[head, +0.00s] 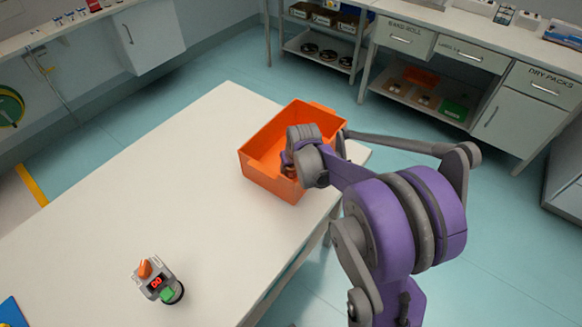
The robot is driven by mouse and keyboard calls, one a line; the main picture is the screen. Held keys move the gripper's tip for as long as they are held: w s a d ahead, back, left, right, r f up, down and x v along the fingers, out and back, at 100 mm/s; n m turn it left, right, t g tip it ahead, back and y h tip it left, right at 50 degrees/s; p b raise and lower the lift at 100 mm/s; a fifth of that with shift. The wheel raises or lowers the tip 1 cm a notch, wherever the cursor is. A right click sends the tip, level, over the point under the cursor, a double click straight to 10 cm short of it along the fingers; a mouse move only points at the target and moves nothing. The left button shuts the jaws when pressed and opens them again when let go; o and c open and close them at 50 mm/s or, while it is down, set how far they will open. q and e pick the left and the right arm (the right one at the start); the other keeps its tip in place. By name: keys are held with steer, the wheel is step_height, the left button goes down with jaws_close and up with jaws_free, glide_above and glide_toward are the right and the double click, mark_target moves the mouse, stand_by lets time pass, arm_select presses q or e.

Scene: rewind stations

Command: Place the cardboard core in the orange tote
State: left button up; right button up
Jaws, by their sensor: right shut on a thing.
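The orange tote (268,180) stands on the far right part of the white table, its open top facing up. My right arm reaches in from the right, and my right gripper (291,166) is at the tote's near right side, over or just inside its opening. The gripper is shut on a small brownish piece, the cardboard core (290,172). Most of the core is hidden by the gripper and wrist, so I cannot tell whether it touches the tote. My left gripper is out of view.
A small grey device (157,282) with a red display stands on the near part of the white table (150,200). A blue item (12,312) lies at the bottom left. The table's middle is clear. A counter with labelled drawers (472,55) stands at the back right.

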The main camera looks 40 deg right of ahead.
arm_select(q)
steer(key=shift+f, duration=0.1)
arm_select(e)
steer(key=shift+f, duration=0.25)
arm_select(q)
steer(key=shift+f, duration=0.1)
arm_select(e)
steer(key=o, duration=0.9)
steer(key=shift+f, duration=0.1)
steer(key=shift+c, duration=0.2)
steer(key=o, duration=0.4)
steer(key=shift+o, duration=0.2)
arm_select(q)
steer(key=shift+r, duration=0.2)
arm_select(e)
steer(key=shift+r, duration=0.25)
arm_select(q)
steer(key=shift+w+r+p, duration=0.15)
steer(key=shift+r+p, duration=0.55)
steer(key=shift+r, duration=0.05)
arm_select(e)
steer(key=v, duration=1.2)
steer(key=shift+w, duration=0.1)
